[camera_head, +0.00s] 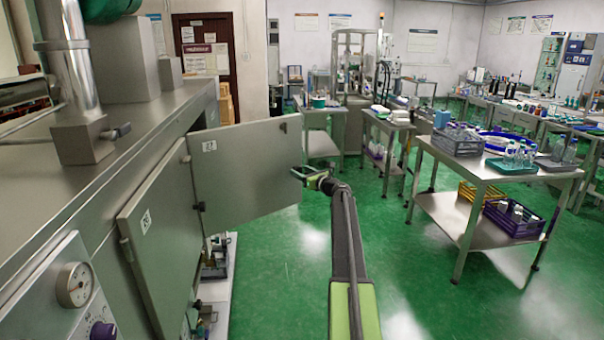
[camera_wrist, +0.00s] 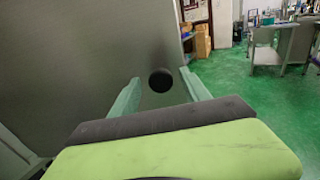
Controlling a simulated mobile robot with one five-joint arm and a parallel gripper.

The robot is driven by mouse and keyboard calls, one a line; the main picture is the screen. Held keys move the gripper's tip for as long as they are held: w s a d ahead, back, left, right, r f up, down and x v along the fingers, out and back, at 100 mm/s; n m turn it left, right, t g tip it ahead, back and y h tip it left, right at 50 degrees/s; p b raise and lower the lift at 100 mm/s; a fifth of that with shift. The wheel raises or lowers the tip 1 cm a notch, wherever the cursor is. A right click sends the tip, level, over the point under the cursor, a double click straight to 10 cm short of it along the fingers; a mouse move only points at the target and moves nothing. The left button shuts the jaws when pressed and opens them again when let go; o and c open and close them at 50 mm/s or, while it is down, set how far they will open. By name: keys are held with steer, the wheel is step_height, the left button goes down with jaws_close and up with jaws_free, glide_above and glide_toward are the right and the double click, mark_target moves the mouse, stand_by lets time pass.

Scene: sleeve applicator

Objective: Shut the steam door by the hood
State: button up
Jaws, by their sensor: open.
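A grey steel door (camera_head: 245,172) with a small white label stands swung out from the steel cabinet on the left in the head view. A second steel door (camera_head: 165,235) nearer to me hangs slightly ajar. I cannot tell by label which is the steam door. My gripper (camera_head: 303,174) is open at the right edge of the swung-out door. In the wrist view a grey door panel (camera_wrist: 75,60) fills the left. A round black piece (camera_wrist: 160,80) shows between my open fingers (camera_wrist: 160,84). I cannot tell whether they touch the panel.
The cabinet top (camera_head: 50,165) carries a metal pipe (camera_head: 75,85) and a lever valve. A gauge (camera_head: 75,284) and purple knob sit on its front. A steel table (camera_head: 470,176) with bottles and crates stands at right. Green floor (camera_head: 290,260) is clear between.

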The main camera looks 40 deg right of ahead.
steer(key=shift+s, duration=0.1)
steer(key=s, duration=1.7)
steer(key=shift+s, duration=0.1)
